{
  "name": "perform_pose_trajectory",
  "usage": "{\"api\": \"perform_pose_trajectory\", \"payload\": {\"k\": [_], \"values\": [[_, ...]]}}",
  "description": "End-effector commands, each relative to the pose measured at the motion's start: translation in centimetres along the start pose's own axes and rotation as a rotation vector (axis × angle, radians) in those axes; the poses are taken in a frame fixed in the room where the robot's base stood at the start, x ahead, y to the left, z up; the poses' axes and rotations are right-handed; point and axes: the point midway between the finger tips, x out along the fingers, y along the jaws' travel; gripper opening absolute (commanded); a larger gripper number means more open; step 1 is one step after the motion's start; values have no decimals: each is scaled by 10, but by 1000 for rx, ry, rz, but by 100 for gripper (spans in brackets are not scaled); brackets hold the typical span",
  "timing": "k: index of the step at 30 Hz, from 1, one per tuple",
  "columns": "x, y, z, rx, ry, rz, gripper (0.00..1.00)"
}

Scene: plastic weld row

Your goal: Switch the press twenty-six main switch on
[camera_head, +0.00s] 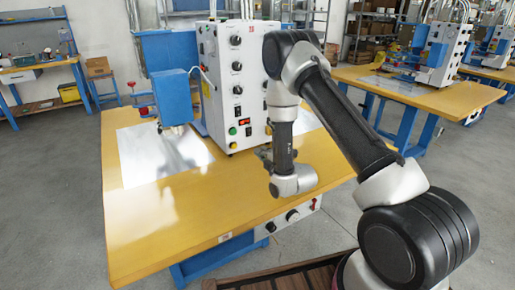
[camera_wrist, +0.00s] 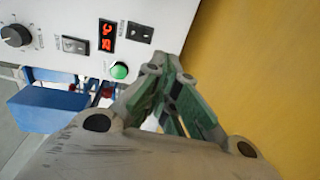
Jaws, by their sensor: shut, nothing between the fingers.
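The white press cabinet (camera_head: 222,80) stands on the yellow bench, with knobs and switches down its front. In the wrist view its panel (camera_wrist: 165,15) shows a dark rocker switch (camera_wrist: 75,45), a red lit display (camera_wrist: 107,36), a second dark rocker switch (camera_wrist: 140,32) and a round green button (camera_wrist: 119,71). The small labels are too blurred to read, so I cannot tell which one is the main switch. My gripper (camera_wrist: 168,72) is shut and empty, its fingertips close to the panel, right of the green button. Contact cannot be told. In the head view my wrist partly hides my gripper.
A black knob (camera_wrist: 15,37) sits at the panel's left. A blue press head (camera_head: 172,97) stands left of the cabinet above a shiny metal sheet (camera_head: 150,158). The yellow bench top (camera_head: 200,205) is clear in front. Other benches stand behind.

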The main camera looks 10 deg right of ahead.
Motion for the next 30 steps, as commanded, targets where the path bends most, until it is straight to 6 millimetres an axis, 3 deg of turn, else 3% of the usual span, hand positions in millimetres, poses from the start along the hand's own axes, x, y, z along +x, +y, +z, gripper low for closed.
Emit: {"api": "perform_pose_trajectory", "payload": {"k": [4, 9, 22, 26, 30], "values": [[-22, -7, 0, 1, 0, -4, 0], [-36, -10, 0, 0, -1, -2, 0], [-37, -7, 1, 7, -2, -4, 0], [-31, 14, 8, 65, -16, -42, 0], [-29, 60, 26, 212, -64, -140, 0]]}}
